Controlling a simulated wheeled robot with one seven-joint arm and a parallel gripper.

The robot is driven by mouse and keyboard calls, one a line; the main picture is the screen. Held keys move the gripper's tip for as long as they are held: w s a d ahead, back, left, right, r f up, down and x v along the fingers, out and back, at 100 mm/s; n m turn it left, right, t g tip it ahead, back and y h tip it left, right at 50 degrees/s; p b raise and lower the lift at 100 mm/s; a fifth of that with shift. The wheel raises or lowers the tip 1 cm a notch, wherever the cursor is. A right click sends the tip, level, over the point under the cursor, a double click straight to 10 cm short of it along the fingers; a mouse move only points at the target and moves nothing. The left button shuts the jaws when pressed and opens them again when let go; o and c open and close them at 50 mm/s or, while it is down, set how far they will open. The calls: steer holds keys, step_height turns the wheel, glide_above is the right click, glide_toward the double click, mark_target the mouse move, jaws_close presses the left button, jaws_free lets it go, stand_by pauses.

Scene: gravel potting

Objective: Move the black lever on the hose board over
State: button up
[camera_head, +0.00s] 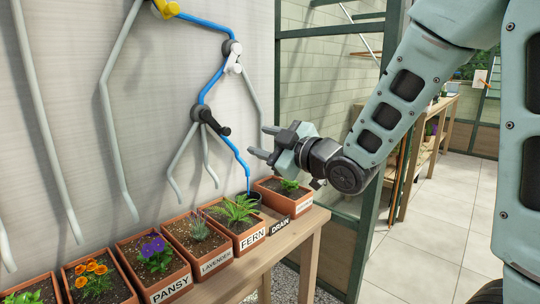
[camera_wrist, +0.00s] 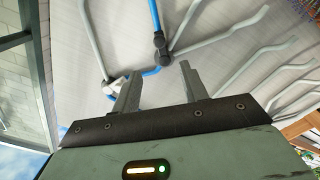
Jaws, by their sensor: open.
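The hose board (camera_head: 75,70) is a pale upright panel with grey tubes and one blue line (camera_head: 211,85). The black lever (camera_head: 216,124) sits on a dark round joint of the blue line, tilted down to the right. It also shows in the wrist view (camera_wrist: 160,48), beyond my fingers. My gripper (camera_head: 265,142) is open and empty, to the right of the black lever and a little lower, apart from it. Its two fingers point toward the board. In the wrist view my gripper (camera_wrist: 158,82) has a clear gap between the fingers.
A white lever (camera_head: 234,63) and a yellow lever (camera_head: 166,8) sit higher on the blue line. Labelled planters, including the fern (camera_head: 236,210) and pansy (camera_head: 154,253), stand on a wooden bench (camera_head: 283,249) below. A dark green post (camera_head: 381,150) stands right of the board.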

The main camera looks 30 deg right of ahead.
steer(key=shift+s+d+b, duration=0.25)
steer(key=shift+s+b, duration=0.4)
steer(key=shift+b, duration=0.15)
steer(key=s+a+f+m+g+h, duration=0.25)
steer(key=a+f+g, duration=0.25)
steer(key=a+f, duration=0.35)
steer(key=s+a+f+m+g+h, duration=0.15)
steer(key=s+f+g, duration=0.25)
steer(key=s, duration=0.4)
steer(key=s+a+f+n+g, duration=0.1)
steer(key=s+a+f+g, duration=0.25)
steer(key=s, duration=0.45)
steer(key=s+a+f+m+g+h, duration=0.1)
steer(key=s+f+g, duration=0.25)
steer(key=s, duration=0.45)
step_height(320, 180, up, 32)
steer(key=s+g+p, duration=0.1)
steer(key=p, duration=3)
steer(key=shift+s+p, duration=0.25)
steer(key=shift+p, duration=0.05)
steer(key=shift+a, duration=0.1)
